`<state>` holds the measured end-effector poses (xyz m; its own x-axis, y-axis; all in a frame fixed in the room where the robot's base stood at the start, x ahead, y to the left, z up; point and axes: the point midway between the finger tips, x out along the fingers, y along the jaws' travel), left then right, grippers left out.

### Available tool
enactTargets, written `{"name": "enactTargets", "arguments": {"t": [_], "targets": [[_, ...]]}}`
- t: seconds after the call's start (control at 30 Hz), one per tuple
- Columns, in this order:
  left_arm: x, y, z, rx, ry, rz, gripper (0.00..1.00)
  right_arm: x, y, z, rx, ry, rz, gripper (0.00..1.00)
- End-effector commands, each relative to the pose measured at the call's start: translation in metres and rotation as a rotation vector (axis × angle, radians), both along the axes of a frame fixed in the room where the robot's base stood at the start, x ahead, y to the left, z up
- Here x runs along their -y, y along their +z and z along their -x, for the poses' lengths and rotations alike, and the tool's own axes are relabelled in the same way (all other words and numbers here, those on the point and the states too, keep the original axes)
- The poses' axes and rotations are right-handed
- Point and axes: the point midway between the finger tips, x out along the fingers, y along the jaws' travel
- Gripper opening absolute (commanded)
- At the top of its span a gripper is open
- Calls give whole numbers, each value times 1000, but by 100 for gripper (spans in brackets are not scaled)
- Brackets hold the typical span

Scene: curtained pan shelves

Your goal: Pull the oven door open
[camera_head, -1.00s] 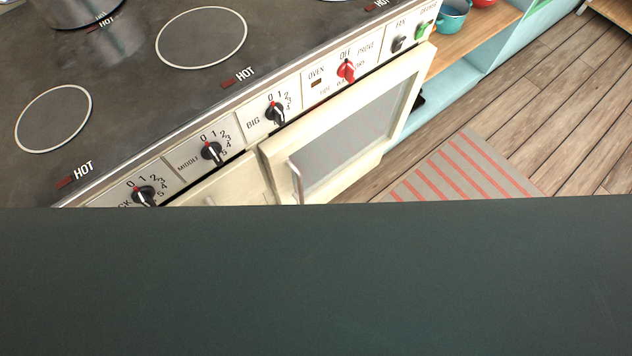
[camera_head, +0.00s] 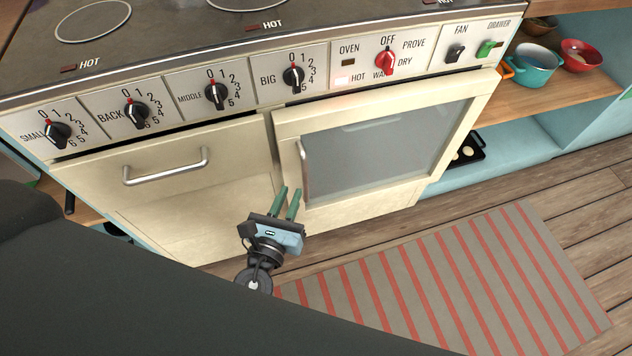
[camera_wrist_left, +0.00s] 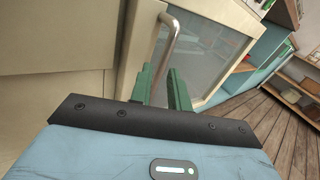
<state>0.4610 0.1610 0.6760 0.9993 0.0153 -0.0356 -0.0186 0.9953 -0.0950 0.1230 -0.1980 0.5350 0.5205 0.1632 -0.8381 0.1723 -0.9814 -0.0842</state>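The oven door (camera_head: 455,110) is cream with a grey glass window, on the right half of the stove front. Its upright metal handle (camera_head: 303,165) is on its left side. I cannot tell whether the door is fully closed or slightly ajar. My left gripper (camera_head: 289,190), with green fingers, is open just left of the handle's lower end. In the left wrist view, the handle (camera_wrist_left: 167,40) runs down behind and between the open fingers (camera_wrist_left: 160,70). I cannot tell whether they touch it. My right gripper is not in view.
A drawer front with a horizontal handle (camera_head: 165,167) is left of the door. Knobs line the panel above, including a red oven knob (camera_head: 386,62). A striped rug (camera_head: 440,280) covers the floor before the door. Shelves with bowls (camera_head: 533,64) stand at the right.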

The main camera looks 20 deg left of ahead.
Motion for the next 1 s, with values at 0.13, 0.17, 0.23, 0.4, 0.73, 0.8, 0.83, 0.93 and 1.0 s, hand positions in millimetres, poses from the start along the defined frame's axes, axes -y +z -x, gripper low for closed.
{"name": "enactTargets", "arguments": {"t": [0.13, 0.17, 0.23, 0.4, 0.73, 0.8, 0.83, 0.93, 1.0], "targets": [[4, 4, -8, 34, -11, -88, 18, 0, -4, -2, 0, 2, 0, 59], [4, 5, -8, 36, -12, -94, 18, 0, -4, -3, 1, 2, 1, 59], [4, 6, -8, 37, -12, -100, 18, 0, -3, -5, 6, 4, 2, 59], [4, 6, -13, 37, -12, -97, 18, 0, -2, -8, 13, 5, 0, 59], [4, 7, -59, 38, -11, -94, 18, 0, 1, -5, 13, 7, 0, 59], [4, 7, -68, 38, -11, -94, 18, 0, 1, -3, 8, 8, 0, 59], [4, 6, -71, 37, -11, -94, 18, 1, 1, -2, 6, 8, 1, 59], [4, 6, -80, 38, -12, -95, 18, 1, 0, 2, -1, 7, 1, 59], [4, 5, -84, 36, -12, -94, 18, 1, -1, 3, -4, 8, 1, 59]]}}
